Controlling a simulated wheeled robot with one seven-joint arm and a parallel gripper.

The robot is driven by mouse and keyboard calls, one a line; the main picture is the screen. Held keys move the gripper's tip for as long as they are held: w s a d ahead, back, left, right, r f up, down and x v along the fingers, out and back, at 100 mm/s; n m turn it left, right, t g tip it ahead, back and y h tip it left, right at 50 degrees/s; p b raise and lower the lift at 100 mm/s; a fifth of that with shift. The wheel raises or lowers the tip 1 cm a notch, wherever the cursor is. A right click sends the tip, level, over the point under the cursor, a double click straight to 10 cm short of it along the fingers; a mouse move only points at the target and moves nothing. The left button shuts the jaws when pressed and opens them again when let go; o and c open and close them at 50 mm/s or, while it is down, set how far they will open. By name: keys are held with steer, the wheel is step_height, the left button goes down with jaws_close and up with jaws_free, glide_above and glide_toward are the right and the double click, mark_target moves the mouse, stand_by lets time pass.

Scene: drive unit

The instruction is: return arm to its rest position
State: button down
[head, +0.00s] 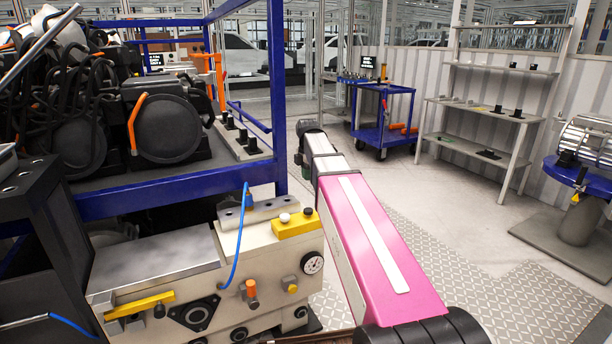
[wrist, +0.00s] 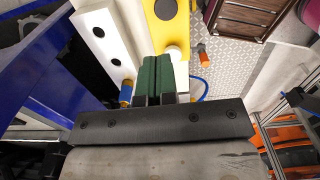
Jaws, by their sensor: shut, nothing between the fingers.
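My gripper (wrist: 159,76) shows in the wrist view as two dark green fingers pressed together with nothing between them. It points toward a yellow block with a dark and a pale button; I cannot tell the gap between them. In the head view my pink and white arm (head: 385,245) reaches from the bottom right up to the picture's middle. Its far end narrows beside the blue frame's post, and the gripper cannot be made out there.
A machine bench carries the yellow button block (head: 296,224), a blue hose (head: 239,240) and a dial (head: 312,264). A blue frame (head: 277,90) holding engine parts stands behind it. A blue cart (head: 383,115), shelves (head: 485,103) and a round blue stand (head: 575,172) are farther right. Floor between is clear.

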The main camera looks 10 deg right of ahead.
steer(key=s+d+f+m, duration=0.1)
steer(key=s+f+m, duration=0.9)
steer(key=f, duration=0.3)
steer(key=s+d+f+m, duration=0.1)
steer(key=s+f+m, duration=1)
steer(key=f, duration=0.3)
steer(key=shift+s+d+f+m, duration=0.2)
steer(key=shift+s+m, duration=0.1)
steer(key=shift+s, duration=0.4)
